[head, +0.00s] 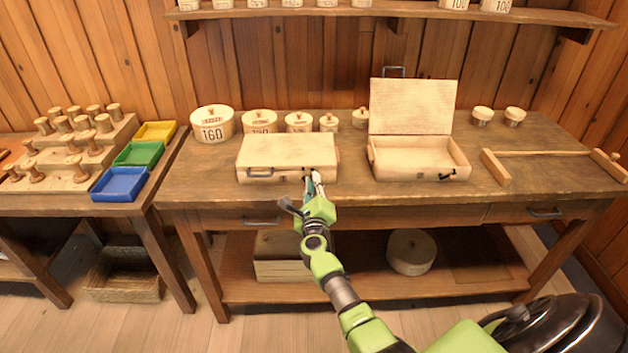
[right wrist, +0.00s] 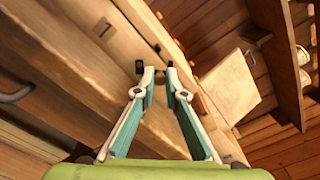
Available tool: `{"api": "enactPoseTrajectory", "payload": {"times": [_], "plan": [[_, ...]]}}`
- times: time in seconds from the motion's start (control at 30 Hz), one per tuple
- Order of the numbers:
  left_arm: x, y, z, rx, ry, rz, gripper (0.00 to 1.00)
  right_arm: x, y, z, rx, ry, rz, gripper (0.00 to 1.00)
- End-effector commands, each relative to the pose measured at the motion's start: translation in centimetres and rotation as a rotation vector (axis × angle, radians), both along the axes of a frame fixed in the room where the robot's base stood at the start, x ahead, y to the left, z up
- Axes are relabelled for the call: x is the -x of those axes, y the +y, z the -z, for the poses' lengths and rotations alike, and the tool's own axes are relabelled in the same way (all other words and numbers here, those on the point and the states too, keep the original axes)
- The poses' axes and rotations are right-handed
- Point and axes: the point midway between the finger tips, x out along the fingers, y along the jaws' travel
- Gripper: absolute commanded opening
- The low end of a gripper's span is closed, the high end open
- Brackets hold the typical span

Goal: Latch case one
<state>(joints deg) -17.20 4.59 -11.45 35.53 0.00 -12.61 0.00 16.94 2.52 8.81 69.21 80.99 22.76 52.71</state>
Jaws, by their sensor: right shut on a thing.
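Case one (head: 288,151) is a pale wooden case on the workbench. Its lid is down, and a dark handle shows on its front. In the right wrist view its front (right wrist: 85,22) bears a "1" mark. My right gripper (head: 315,178) is at the right part of the case front. In the right wrist view (right wrist: 161,72) its fingertips are close together at a small dark latch (right wrist: 140,67), shut on it. The fingers partly hide the latch, so I cannot tell whether it is fastened. My left gripper is not in view.
A second case (head: 418,155) stands open to the right. Several round boxes (head: 213,123) stand behind case one. A wooden bar stand (head: 550,154) is at the right end. On the left table are spools (head: 67,150) and coloured trays (head: 121,184). The bench front edge is clear.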

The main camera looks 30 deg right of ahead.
Motion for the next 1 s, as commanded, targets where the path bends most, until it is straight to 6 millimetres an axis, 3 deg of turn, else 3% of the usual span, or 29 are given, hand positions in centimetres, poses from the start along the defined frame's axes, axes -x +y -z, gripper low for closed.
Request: {"api": "enactPoseTrajectory", "payload": {"times": [0.4, 1.0], "plan": [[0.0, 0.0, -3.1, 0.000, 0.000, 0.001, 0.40, -0.4, 0.7, -1.2, 0.334, 0.209, -0.001, 0.00], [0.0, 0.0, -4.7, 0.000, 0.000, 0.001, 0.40, -0.9, 1.5, -1.5, 0.629, 0.389, -0.001, 0.00]]}}
